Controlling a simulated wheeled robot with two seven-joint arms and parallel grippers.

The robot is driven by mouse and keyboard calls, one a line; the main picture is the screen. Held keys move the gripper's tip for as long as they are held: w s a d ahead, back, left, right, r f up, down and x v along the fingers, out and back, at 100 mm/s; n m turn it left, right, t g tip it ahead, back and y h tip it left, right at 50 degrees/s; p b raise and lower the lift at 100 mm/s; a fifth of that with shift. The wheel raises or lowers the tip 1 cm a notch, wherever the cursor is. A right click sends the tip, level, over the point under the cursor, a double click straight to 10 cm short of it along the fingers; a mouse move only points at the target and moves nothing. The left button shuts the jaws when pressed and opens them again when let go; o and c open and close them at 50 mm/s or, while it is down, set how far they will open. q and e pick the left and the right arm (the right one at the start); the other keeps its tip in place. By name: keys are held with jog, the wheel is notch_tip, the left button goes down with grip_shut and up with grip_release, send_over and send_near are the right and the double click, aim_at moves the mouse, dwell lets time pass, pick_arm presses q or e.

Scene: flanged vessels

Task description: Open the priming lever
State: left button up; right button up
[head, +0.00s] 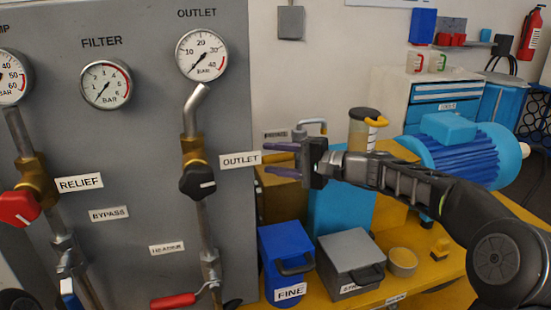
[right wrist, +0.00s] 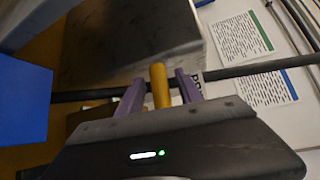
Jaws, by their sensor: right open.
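My right gripper (head: 272,158) reaches in from the right, its purple fingers pointing left beside the OUTLET label (head: 240,160). It is open. In the right wrist view, a yellow-orange rod (right wrist: 159,92), which looks like the priming lever's handle, stands between the spread fingers (right wrist: 159,78). Gaps show on both sides of it. My left gripper is not in view.
The grey gauge panel (head: 135,150) with valves and pipes fills the left. Below my right gripper, a blue FINE container (head: 283,243) and a grey box (head: 345,250) stand on the yellow bench. A blue motor (head: 470,155) is behind my right arm. A dark bar (right wrist: 250,70) crosses the wrist view.

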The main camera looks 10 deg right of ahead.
jog(key=shift+c, duration=0.4)
grip_shut()
dwell(0.9)
